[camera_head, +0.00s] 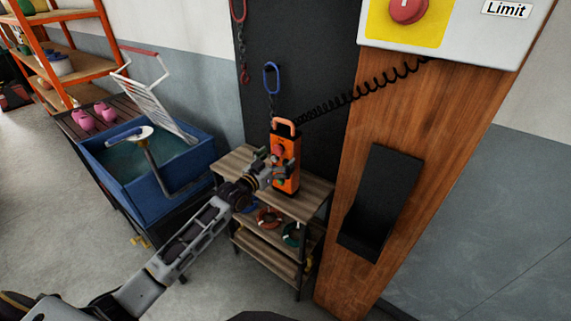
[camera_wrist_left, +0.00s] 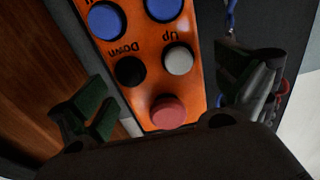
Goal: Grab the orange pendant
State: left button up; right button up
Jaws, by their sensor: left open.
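The orange pendant (camera_head: 289,162) stands upright on the top of a small wooden shelf, with a coiled black cable running from it up to the right. My left gripper (camera_head: 271,168) is in front of it and overlaps its left side in the head view. In the left wrist view the pendant (camera_wrist_left: 150,60) shows large, with blue, black, white and red buttons, and lies between the open fingers of my left gripper (camera_wrist_left: 165,115). I cannot tell whether a finger touches it. My right gripper is not in view.
The small wooden shelf (camera_head: 238,163) holds several coloured rings lower down. A blue tub (camera_head: 200,160) stands to its left. A wooden post (camera_head: 335,260) with a black holder (camera_head: 385,195) and a white control box (camera_head: 460,35) is at the right. Chains hang behind the pendant.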

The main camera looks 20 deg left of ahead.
aim_at(286, 131)
pick_arm(q)
jog(key=shift+x, duration=2.15)
jog(key=shift+d, duration=0.15)
jog(key=c, duration=1.1)
jog(key=shift+c, duration=1)
jog(key=shift+r, duration=0.15)
jog(key=shift+c, duration=0.2)
jog(key=shift+r, duration=0.85)
notch_tip(286, 131, up, 3)
jog(key=shift+r, duration=0.15)
notch_tip(286, 131, up, 4)
jog(key=shift+r, duration=0.5)
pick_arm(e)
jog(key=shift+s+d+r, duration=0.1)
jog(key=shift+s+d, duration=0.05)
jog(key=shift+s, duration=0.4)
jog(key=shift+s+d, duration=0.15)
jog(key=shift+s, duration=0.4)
